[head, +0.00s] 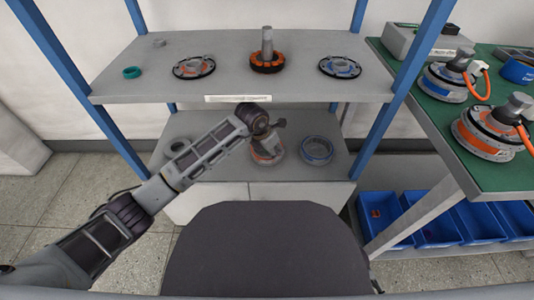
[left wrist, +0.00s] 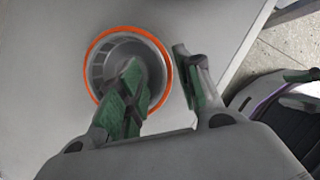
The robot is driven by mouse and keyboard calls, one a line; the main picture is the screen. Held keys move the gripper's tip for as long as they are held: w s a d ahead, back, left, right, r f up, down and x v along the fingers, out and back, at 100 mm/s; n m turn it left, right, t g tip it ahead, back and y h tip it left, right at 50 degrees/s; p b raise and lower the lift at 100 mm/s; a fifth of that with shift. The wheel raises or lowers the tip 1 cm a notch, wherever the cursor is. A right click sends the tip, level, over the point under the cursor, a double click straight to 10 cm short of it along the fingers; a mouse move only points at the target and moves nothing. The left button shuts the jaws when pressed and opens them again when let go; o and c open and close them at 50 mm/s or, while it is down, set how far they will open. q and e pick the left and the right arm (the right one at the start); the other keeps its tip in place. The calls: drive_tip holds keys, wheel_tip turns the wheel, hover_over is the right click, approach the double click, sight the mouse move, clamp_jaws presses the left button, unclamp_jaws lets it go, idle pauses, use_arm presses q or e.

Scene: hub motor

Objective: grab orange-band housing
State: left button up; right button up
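The orange-band housing (head: 268,157) stands on the lower shelf in the head view, partly hidden behind my left gripper (head: 266,128). In the left wrist view the housing (left wrist: 98,58) is a grey round cup with an orange rim, seen from above. My left gripper (left wrist: 158,60) is open there. One finger overlaps the inside of the cup and the other is just outside its right rim, so the fingers appear on both sides of the wall. I cannot tell whether either finger touches it. My right gripper is not in view.
The upper shelf (head: 215,88) overhangs and carries motor parts. A green-topped bench (head: 430,112) with motors stands at right.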

use_arm(q)
drive_tip(key=shift+b+x, duration=0.6)
drive_tip(key=shift+x, duration=1)
clamp_jaws()
drive_tip(key=shift+r, duration=0.1)
